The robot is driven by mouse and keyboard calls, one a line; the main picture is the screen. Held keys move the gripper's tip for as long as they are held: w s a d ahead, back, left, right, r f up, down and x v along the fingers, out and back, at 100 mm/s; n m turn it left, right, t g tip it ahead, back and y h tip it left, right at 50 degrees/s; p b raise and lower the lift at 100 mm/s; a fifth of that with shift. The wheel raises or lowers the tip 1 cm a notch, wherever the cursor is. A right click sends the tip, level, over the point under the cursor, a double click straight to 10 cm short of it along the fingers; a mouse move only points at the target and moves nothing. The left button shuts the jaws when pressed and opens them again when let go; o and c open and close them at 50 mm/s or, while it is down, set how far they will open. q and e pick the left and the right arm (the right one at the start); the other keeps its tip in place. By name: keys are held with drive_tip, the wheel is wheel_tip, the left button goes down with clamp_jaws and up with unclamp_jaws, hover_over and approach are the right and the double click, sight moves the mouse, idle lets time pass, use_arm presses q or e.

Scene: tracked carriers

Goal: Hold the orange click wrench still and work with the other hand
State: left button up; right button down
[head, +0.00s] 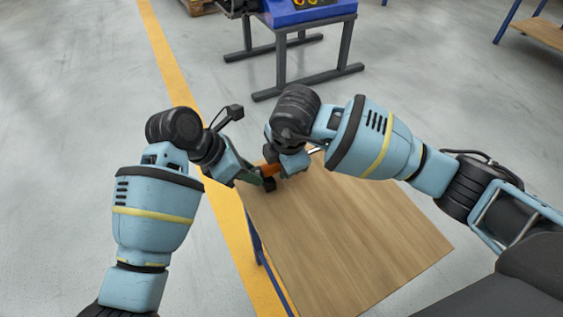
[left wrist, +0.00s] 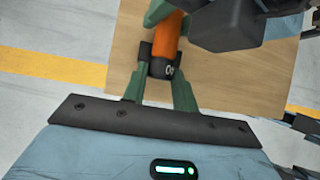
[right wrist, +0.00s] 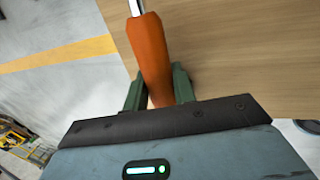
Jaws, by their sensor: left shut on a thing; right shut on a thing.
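The click wrench (head: 270,170) has an orange handle and is held above the far left corner of the wooden table. In the left wrist view, the orange handle (left wrist: 167,40) ends in a black end piece, and my left gripper (left wrist: 158,70) is shut on that end. In the right wrist view, the handle (right wrist: 150,50) lies between the green fingers of my right gripper (right wrist: 158,84), which is shut on it. A metal shaft (right wrist: 136,8) runs out of the handle past the frame edge. The wrench's head is hidden or out of view.
The wooden tabletop (head: 345,230) is bare below and to the right of the grippers. A yellow floor line (head: 168,55) runs past its left side. A blue machine on a dark stand (head: 300,15) stands behind the table, with open floor between.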

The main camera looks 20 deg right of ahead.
use_arm(q)
drive_tip(key=shift+w+n+g, duration=0.1)
drive_tip(key=shift+n+g, duration=0.2)
drive_tip(key=shift+g, duration=0.6)
drive_tip(key=shift+w+f+n+g+h, duration=0.15)
drive_tip(key=shift+n+g+h, duration=0.25)
drive_tip(key=shift+g, duration=0.7)
drive_tip(key=o, duration=0.6)
drive_tip(key=shift+v, duration=2.6)
